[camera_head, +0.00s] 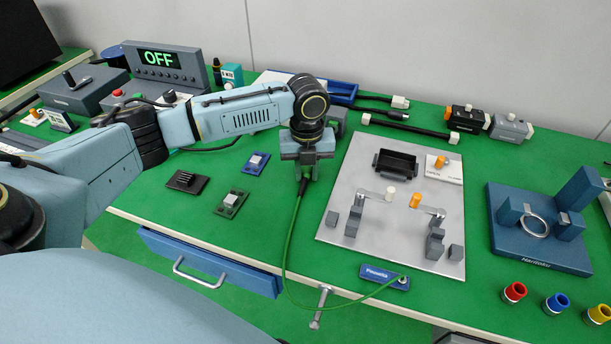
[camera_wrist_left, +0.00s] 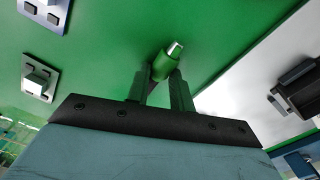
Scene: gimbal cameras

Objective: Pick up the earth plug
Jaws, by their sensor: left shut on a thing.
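The earth plug (camera_wrist_left: 162,66) is a green cylinder with a metal tip, seen in the left wrist view. My left gripper (camera_wrist_left: 160,85) is shut on it, one finger on each side. In the head view my left gripper (camera_head: 305,172) points down above the green table, left of the grey panel, and hides most of the plug. A green cable (camera_head: 284,245) hangs from the gripper over the table's front edge and runs to a blue block (camera_head: 383,276) in front of the panel. My right gripper is not in view.
The grey panel (camera_head: 335,235) with clamps and a black tray stands right of the gripper. Small boards (camera_head: 256,163) lie to its left. A blue fixture (camera_head: 540,255) and coloured caps (camera_head: 513,292) are at the right. A blue drawer (camera_head: 215,265) sits under the front edge.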

